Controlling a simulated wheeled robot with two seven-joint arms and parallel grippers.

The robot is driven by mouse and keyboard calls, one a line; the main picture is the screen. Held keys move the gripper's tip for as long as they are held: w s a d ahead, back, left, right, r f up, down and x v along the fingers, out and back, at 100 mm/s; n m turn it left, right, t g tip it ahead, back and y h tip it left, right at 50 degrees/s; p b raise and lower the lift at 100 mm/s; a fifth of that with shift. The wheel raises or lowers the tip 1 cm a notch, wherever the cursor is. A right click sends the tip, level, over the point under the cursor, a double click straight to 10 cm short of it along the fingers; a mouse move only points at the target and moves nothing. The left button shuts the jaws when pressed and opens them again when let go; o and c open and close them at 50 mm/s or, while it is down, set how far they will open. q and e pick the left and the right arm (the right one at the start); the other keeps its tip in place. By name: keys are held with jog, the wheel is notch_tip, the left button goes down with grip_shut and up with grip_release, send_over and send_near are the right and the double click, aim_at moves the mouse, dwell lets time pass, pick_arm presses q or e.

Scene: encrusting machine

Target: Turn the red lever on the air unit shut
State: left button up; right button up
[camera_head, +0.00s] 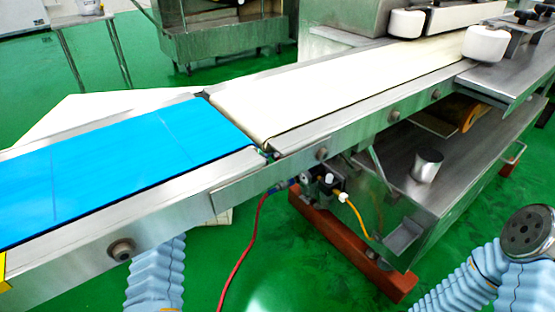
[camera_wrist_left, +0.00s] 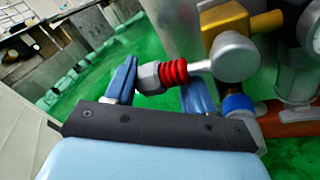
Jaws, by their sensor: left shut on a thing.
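The air unit (camera_head: 325,182) hangs under the conveyor edge in the head view, with a red and a yellow hose. In the left wrist view a red ribbed piece (camera_wrist_left: 173,72), seemingly the lever's grip, sits with a silver hex end on a short stem from a round grey body (camera_wrist_left: 235,56). My left gripper (camera_wrist_left: 160,76) has its two blue fingers on either side of this piece and is shut on it. The finger contact is partly hidden. In the head view the left gripper is hidden by the conveyor.
The conveyor with blue belt (camera_head: 120,160) and cream belt (camera_head: 340,90) runs above the air unit. An orange-red base beam (camera_head: 350,245) and a steel shelf (camera_head: 470,165) stand beside it. In the left wrist view a brass fitting (camera_wrist_left: 225,25) and gauge (camera_wrist_left: 312,30) are close by.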

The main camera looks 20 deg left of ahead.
pick_arm(q)
jog(key=shift+d+r, duration=0.1)
jog(key=shift+r, duration=0.05)
grip_shut()
jog(key=shift+f+n, duration=0.2)
jog(key=shift+n, duration=0.3)
jog(key=o, duration=1.3)
grip_release()
jog(key=shift+d, duration=0.1)
jog(key=shift+c, duration=0.2)
jog(key=shift+s+a, duration=0.25)
jog(key=p+v, duration=0.2)
jog(key=v, duration=1.1)
jog(key=shift+s, duration=0.2)
jog(key=shift+r, duration=0.1)
